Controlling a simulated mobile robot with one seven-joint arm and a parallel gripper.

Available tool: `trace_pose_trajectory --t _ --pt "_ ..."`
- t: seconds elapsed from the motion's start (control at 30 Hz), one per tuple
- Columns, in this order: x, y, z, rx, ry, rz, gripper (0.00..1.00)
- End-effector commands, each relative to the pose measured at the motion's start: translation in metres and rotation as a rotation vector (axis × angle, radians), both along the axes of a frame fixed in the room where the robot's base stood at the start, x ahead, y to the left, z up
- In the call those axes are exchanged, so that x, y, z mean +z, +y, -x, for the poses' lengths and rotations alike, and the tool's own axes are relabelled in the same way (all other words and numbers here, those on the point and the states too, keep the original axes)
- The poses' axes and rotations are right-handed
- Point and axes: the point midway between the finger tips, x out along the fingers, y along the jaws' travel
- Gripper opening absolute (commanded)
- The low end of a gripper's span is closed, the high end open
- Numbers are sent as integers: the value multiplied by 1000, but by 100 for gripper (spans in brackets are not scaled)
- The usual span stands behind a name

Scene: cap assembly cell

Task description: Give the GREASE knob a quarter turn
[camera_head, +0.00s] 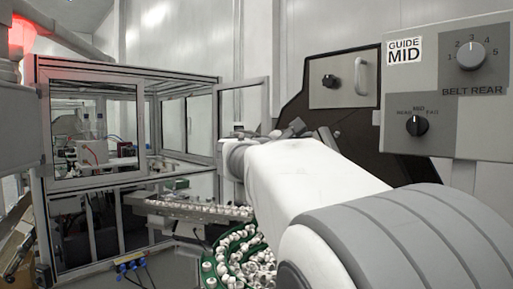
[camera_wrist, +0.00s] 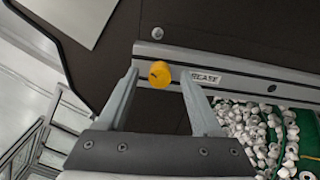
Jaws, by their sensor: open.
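The GREASE knob (camera_wrist: 160,74) is a small yellow knob on a grey rail in the wrist view. A white label, partly covered by a finger and reading "REASE" (camera_wrist: 206,78), is just to its right. My gripper (camera_wrist: 158,82) is open, with one finger on each side of the knob in the picture. Gaps show between the knob and both fingers. I cannot tell how far the fingertips are from the rail in depth. In the head view my arm covers this area and the knob does not show.
A green bowl (camera_wrist: 299,121) with many white caps lies right of the fingers. A dark panel (camera_wrist: 230,32) rises behind the rail. In the head view, a grey control box (camera_head: 437,165) with two black-and-grey dials stands at right, and a glazed machine enclosure (camera_head: 45,120) at left.

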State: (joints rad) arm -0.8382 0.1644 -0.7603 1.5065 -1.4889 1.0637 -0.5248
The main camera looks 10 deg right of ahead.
Motion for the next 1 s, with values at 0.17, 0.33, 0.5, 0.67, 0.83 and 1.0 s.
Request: trace_pose_trajectory --t 0.17,0.33,0.5,0.67,0.83,1.0 --pt "0 0 0 0 0 0 43" --pt "0 0 0 0 0 0 13" --pt "0 0 0 0 0 0 0" --pt "-1 0 0 0 -5 -3 0" --pt "-2 0 0 -2 -40 -25 0" --pt "-5 -1 0 -3 -119 -78 0"
